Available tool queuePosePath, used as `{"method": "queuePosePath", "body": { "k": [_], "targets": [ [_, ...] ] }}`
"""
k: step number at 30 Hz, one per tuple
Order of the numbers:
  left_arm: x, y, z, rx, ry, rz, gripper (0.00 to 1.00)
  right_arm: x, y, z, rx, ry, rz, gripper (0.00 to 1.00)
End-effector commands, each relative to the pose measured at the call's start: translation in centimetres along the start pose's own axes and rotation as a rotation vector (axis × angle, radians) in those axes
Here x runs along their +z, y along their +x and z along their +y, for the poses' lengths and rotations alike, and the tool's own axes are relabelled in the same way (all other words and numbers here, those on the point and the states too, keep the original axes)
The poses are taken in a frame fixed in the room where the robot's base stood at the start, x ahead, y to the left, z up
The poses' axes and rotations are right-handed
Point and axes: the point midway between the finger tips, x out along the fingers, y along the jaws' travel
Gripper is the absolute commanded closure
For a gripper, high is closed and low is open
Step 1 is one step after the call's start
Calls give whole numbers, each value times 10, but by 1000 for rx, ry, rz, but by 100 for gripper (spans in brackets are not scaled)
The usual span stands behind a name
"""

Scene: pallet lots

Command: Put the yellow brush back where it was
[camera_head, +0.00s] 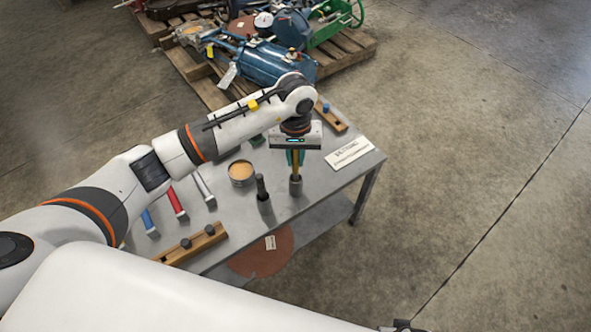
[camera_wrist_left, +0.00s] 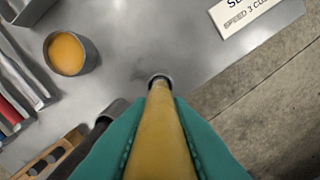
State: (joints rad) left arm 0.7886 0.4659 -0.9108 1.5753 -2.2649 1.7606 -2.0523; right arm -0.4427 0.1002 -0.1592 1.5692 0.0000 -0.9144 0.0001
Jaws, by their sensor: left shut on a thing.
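My left gripper (camera_head: 295,158) is shut on the yellow brush (camera_head: 296,168), near the right side of the grey table (camera_head: 325,183). The brush's yellow shaft (camera_wrist_left: 160,130) shows between the teal fingers in the left wrist view. It stands about upright, its lower end at a small grey cup-like holder (camera_head: 296,187). That holder's dark rim (camera_wrist_left: 159,77) shows around the shaft's far end; how deep the shaft sits is hidden. My right gripper cannot be made out.
A dark cylinder in a grey holder (camera_head: 264,204) stands close to the left. A tin with orange contents (camera_head: 241,181), blue (camera_head: 149,222), red (camera_head: 176,204) and white (camera_head: 203,188) handled tools, a wooden rack (camera_head: 175,255) and a sign (camera_head: 348,152) share the table.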

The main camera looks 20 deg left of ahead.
Motion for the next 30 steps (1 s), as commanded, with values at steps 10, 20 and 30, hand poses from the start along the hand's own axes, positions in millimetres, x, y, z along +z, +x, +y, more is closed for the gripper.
{"method": "queuePosePath", "body": {
  "k": [10,20,30],
  "targets": [
    [-1,39,0,-1,0,3,100,7,-9,0,-1,1,-6,72],
    [0,42,0,-1,2,-1,100,8,-10,-1,-1,2,-6,72],
    [0,44,0,-1,2,-1,69,18,-21,-1,-1,3,-21,72]
  ]
}}
